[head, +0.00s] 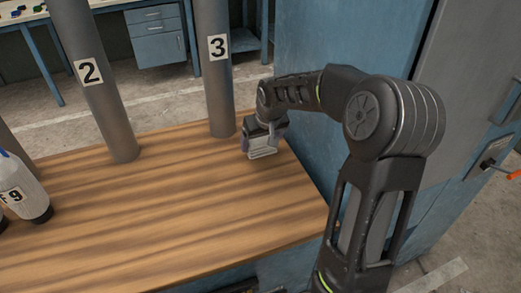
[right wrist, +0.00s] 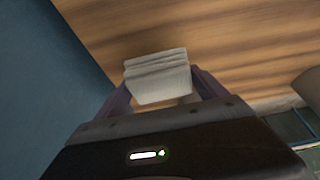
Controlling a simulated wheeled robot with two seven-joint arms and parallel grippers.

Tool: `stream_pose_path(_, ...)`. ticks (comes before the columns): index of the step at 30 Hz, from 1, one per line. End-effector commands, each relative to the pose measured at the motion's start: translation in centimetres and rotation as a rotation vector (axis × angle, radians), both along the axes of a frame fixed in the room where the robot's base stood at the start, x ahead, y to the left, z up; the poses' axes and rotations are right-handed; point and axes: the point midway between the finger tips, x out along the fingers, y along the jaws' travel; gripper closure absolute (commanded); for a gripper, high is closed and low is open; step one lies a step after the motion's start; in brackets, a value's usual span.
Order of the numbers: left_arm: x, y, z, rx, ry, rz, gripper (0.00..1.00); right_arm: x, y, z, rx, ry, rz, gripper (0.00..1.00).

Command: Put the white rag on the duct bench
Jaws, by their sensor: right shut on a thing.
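The white rag (head: 263,147) is a small folded block, held in my right gripper (head: 264,136). In the right wrist view the rag (right wrist: 157,76) sits between the two fingers, its layered folds facing out. The duct bench (head: 150,205) has a brown wooden top with grey upright ducts marked 2 (head: 97,90) and 3 (head: 217,70). The gripper and rag are over the bench's right part, just right of duct 3. I cannot tell whether the rag touches the wood. My left gripper is not in view.
A white and dark bottle (head: 22,187) marked 9 stands at the bench's left. A blue cabinet (head: 310,45) rises along the bench's right side. A blue workbench with drawers (head: 155,35) stands behind. The middle and front of the bench top are clear.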

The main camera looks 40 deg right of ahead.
Motion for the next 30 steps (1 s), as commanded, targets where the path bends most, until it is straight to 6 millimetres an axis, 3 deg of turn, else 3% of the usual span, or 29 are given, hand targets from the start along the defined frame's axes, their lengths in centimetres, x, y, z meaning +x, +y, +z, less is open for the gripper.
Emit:
stream_pose_path(8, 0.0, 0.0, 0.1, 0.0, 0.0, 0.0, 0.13, -0.1, 0.0, -3.4, 0.0, 0.004, 0.0, 0.57)
stream_pose_path(20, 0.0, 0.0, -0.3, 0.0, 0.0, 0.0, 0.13, -0.1, 0.0, -4.0, 0.0, 0.001, 0.0, 0.57)
stream_pose_path(21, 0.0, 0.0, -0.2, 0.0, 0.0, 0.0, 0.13, -0.1, 0.0, -3.9, 0.0, 0.001, 0.0, 0.16)
stream_pose_path(27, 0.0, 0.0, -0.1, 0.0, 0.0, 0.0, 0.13, -0.1, 0.0, -3.9, 0.001, 0.002, 0.0, 0.0)
stream_pose_path(30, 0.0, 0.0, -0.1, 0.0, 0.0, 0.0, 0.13, -0.1, 0.0, -3.9, 0.001, 0.002, 0.0, 0.0)
